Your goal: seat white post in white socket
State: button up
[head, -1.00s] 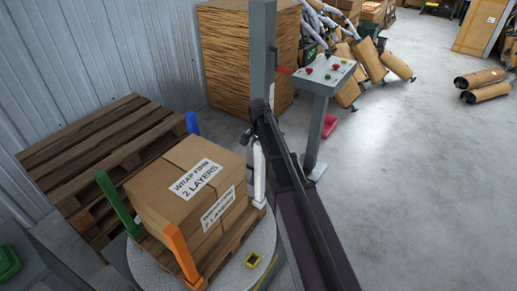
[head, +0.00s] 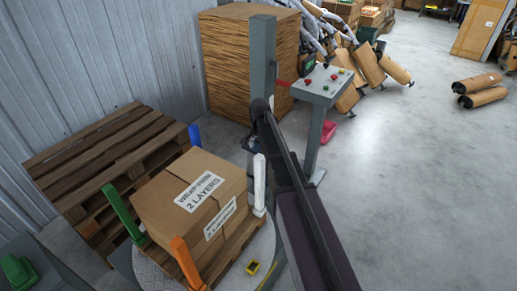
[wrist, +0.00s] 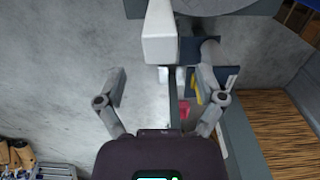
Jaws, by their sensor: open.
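The white post (head: 259,184) stands upright at the right corner of the carton's pallet, with its lower end in or at the white socket (head: 259,211). The socket is small here, so I cannot tell how deep the post sits. In the wrist view the white post (wrist: 160,42) shows its end face, close ahead of my gripper (wrist: 162,76). My gripper is open with its fingers spread wide, and nothing is between them. In the head view my gripper (head: 251,144) is just above and behind the post's top, partly hidden by my arm.
The carton (head: 190,195) sits on a pallet on the round turntable (head: 262,250). A grey column (head: 263,60) and a control stand (head: 318,110) are close behind. Open floor lies right.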

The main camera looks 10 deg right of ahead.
jog(key=shift+r+p, duration=1.95)
jog(key=shift+r, duration=0.35)
jog(key=shift+s, duration=0.1)
jog(key=s+n, duration=0.9)
jog(key=s, duration=1.6)
jog(key=shift+f, duration=0.1)
notch_tip(320, 180, down, 2)
jog(key=shift+b, duration=1.1)
